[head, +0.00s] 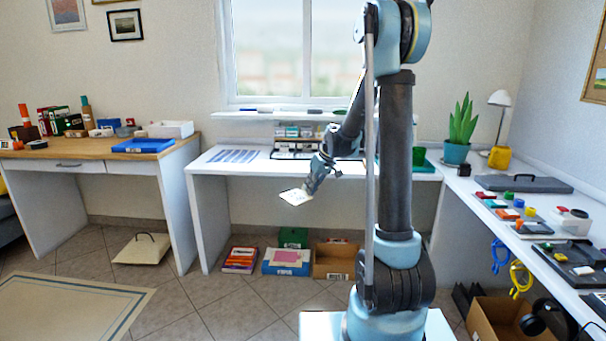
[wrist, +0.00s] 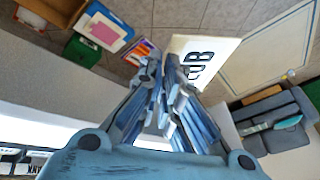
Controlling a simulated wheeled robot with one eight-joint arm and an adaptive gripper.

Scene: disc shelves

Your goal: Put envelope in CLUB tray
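My gripper (head: 308,190) is out in front of the white desk, below its top. Its fingers (wrist: 170,62) are close together in the wrist view. They are shut on a cream envelope (head: 295,197), held tilted in the air. The envelope (wrist: 202,58) bears dark letters, partly hidden by a finger; "UB" can be made out. A blue tray (head: 272,268) with a pink sheet stands on the floor under the desk, also in the wrist view (wrist: 119,45). A red and purple tray (head: 240,260) is left of it. I cannot read the tray labels, so I cannot tell which is CLUB.
A green box (head: 293,237) and a cardboard box (head: 333,263) stand by the floor trays. The white desk (head: 225,168) is above them. A cream panel with a handle (head: 143,249) and a mat (head: 60,305) lie on the left floor. The tiled floor before the trays is clear.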

